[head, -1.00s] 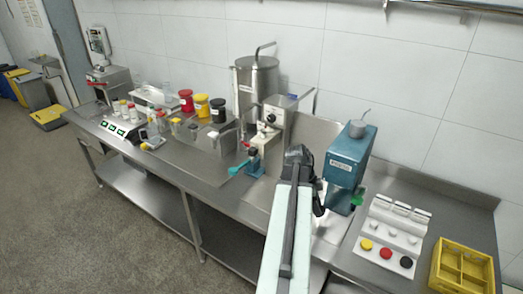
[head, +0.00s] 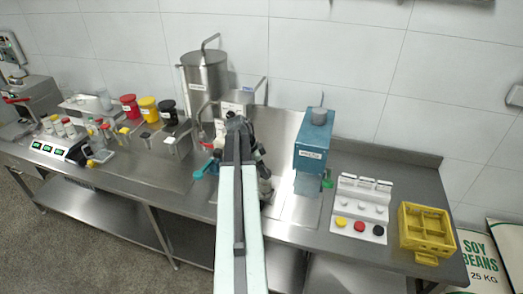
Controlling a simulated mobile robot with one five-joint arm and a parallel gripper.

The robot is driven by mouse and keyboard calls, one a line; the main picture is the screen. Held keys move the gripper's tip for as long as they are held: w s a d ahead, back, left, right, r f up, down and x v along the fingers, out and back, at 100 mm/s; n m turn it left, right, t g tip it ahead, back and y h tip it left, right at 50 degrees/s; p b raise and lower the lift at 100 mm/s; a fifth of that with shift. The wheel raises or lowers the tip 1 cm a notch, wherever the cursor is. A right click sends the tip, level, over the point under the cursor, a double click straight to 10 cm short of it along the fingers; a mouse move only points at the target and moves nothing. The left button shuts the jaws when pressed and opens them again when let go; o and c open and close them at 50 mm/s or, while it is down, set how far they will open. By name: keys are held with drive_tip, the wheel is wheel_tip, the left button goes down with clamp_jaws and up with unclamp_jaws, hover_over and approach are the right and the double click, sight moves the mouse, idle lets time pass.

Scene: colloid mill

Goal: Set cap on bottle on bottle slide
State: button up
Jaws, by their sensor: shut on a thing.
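My gripper (head: 259,152) is at the far end of my raised arm, over the steel bench near the middle. My arm covers most of it, and what its jaws hold is hidden. A small grey, rounded thing (head: 265,186) shows just below it, too small to name. A white stepped rack (head: 348,190) on the right holds a yellow cap (head: 341,222), a red cap (head: 359,227) and a black cap (head: 378,231) in its front row, with small white pieces behind. A blue machine (head: 313,140) stands between my gripper and the rack. I cannot make out the bottle or its slide.
A yellow crate (head: 425,212) stands at the bench's right end. A steel tank (head: 205,80) stands behind my gripper. Red, yellow and black jars (head: 148,110) and a white device with green displays (head: 60,147) are on the left.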

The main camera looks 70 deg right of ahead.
drive_tip(key=w+d+r+p, duration=0.2)
drive_tip(key=d+r, duration=0.2)
drive_tip(key=d, duration=0.1)
drive_tip(key=shift+n, duration=0.4)
drive_tip(key=f+b, duration=0.7)
drive_tip(key=shift+s+a+f, duration=0.2)
drive_tip(key=shift+f, duration=0.1)
drive_tip(key=shift+f+b, duration=0.8)
drive_tip(key=shift+b, duration=0.1)
idle(1.1)
drive_tip(key=o, duration=1.9)
drive_tip(key=shift+r, duration=0.15)
wheel_tip(320, 180, up, 7)
drive_tip(key=p, duration=0.7)
